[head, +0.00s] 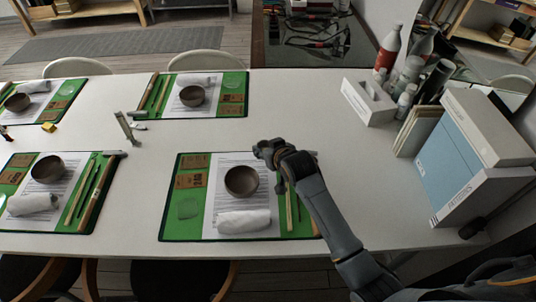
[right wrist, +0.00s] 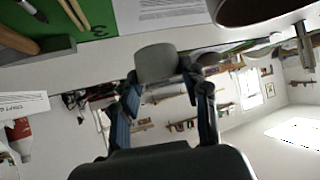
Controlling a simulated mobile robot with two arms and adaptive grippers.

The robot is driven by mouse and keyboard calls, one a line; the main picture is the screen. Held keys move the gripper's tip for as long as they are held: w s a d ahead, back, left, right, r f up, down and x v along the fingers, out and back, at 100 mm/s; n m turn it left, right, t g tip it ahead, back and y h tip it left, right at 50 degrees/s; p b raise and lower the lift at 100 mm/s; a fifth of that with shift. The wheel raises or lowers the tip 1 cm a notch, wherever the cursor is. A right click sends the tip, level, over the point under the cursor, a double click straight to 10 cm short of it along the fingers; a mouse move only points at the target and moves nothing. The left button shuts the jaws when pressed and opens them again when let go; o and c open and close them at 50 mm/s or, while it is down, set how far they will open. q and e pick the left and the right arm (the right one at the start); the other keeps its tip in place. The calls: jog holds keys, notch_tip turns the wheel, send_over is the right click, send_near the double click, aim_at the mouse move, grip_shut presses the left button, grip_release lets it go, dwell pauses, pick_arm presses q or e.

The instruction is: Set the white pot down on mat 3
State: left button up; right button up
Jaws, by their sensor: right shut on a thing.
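My right gripper (head: 265,152) is at the far edge of the near right green mat (head: 182,232). In the right wrist view, this gripper (right wrist: 165,78) is shut on a pale, small white pot (right wrist: 155,62). The pot seems held above the surface. In the head view I cannot make the pot out; my gripper hides it. The right wrist view shows a "3" on the green mat (right wrist: 97,30), which seems to be that near right mat, so mat 3. My left gripper is not in view.
On mat 3 stand a brown bowl (head: 241,181), a rolled white cloth (head: 243,222) and brown cards (head: 190,181). Other laid mats are at the left and back. Boxes (head: 470,160) and bottles (head: 390,50) stand at the right. Bare table lies beyond mat 3.

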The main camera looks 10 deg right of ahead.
jog(key=f, duration=0.3)
jog(key=shift+w+d, duration=0.15)
jog(key=shift+d, duration=0.15)
jog(key=shift+f, duration=0.4)
jog(key=shift+f, duration=0.1)
jog(key=o, duration=0.8)
jog(key=shift+r, duration=0.2)
jog(key=p+v, duration=0.1)
jog(key=v, duration=1.1)
jog(key=shift+a, duration=0.1)
